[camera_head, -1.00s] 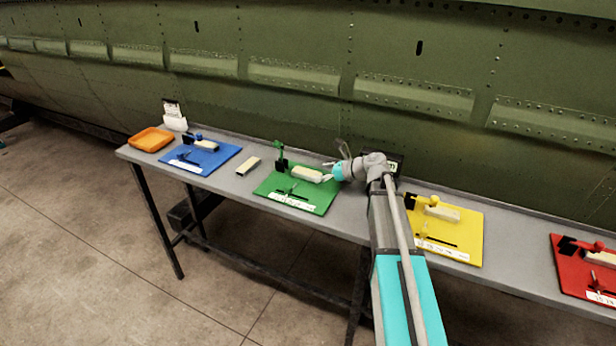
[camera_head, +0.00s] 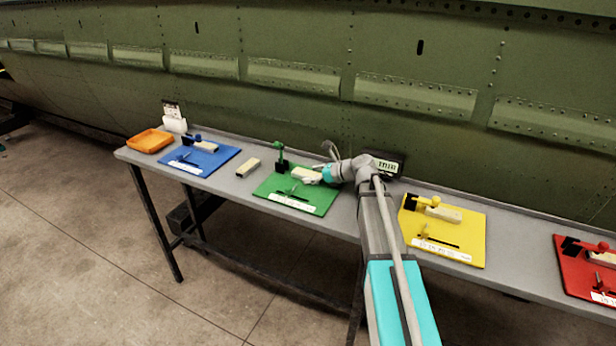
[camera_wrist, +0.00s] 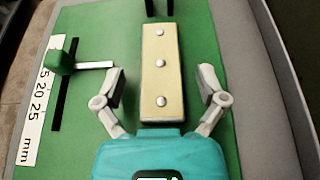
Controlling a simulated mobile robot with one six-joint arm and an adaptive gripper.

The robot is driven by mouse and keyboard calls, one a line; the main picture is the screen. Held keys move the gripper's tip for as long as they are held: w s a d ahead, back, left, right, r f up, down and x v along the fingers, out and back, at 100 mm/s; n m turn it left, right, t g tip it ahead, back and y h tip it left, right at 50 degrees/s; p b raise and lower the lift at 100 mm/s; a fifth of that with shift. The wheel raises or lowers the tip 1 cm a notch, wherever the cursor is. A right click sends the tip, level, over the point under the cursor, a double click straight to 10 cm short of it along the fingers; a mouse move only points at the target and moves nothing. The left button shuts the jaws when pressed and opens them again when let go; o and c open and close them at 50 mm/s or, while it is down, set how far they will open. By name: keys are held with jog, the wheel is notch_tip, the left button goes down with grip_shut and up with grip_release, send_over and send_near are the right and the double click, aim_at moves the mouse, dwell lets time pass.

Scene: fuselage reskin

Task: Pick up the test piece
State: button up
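The test piece on the green board is a pale yellow block (camera_wrist: 160,82) with several round silver rivets along its top, seen in the wrist view. In the head view the same block (camera_head: 305,175) lies on the green board (camera_head: 321,204), partly covered by my gripper. My gripper (camera_wrist: 160,90) is open, with one finger on each side of the block's near end. Gaps show between both fingers and the block. The block's far end meets a black fixture (camera_wrist: 159,8). In the head view my gripper (camera_head: 312,180) is low at the right part of the green board.
A loose pale block (camera_head: 248,168) lies between the blue board (camera_head: 222,161) and the green one. An orange tray (camera_head: 150,141) is at the left end of the grey table (camera_head: 345,215). Yellow (camera_head: 470,240) and red (camera_head: 574,278) boards are to the right. The green fuselage rises behind.

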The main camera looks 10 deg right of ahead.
jog(key=c, duration=1.1)
jog(key=shift+r, duration=0.1)
jog(key=shift+r+p, duration=0.95)
jog(key=shift+p, duration=0.15)
jog(key=s+r+p, duration=0.3)
jog(key=s, duration=0.1)
jog(key=s+a+r+p, duration=0.1)
jog(key=s+r+p, duration=0.3)
jog(key=s, duration=0.1)
jog(key=s+r+p, duration=0.3)
jog(key=s+r, duration=0.1)
jog(key=s, duration=0.1)
jog(key=shift+a+p, duration=0.4)
